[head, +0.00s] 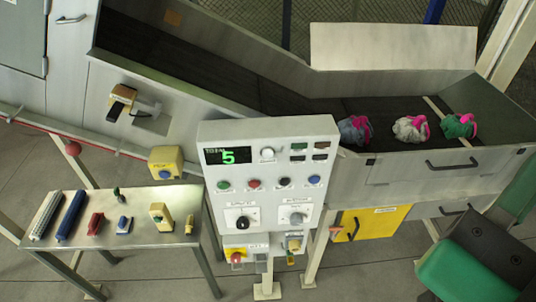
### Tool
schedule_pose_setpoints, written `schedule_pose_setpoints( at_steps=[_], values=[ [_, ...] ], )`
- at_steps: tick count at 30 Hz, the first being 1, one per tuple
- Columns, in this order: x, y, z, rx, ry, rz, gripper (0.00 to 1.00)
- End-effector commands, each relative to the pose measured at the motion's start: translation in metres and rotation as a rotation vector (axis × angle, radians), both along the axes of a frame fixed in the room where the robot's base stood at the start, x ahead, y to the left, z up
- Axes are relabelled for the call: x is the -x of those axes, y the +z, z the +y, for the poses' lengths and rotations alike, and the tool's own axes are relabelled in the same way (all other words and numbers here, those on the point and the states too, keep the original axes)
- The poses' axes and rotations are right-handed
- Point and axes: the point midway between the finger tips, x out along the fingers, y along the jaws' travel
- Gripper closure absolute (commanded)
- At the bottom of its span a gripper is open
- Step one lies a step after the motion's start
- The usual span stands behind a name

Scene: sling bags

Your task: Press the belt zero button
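A grey control panel (268,170) stands upright in the middle of the head view. Its display (228,156) shows a green 5. Below it is a row of round buttons: green (223,185), red (254,184), black (285,182) and blue (314,180). A pale round knob or button (267,153) sits above the row, and two dials (242,222) (297,218) sit below. A separate yellow box with a blue button (165,174) stands left of the panel. The labels are too small to read, so I cannot tell which is belt zero. My gripper is not in view.
A dark belt trough (215,70) runs behind the panel, with several bundled bags (410,128) at its right. A side table (150,236) at left holds several small tools. A yellow drawer (372,223) and a green and dark shape (463,268) are at right.

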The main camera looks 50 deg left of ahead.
Motion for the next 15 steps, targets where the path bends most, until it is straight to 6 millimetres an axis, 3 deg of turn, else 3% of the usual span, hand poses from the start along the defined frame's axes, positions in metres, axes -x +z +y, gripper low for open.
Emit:
schedule_pose_setpoints(
  at_steps=[1, 8, 15],
  values=[
    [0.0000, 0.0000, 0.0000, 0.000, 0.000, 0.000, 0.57],
    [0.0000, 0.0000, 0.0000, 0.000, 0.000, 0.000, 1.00],
    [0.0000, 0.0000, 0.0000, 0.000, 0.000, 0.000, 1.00]
  ],
)
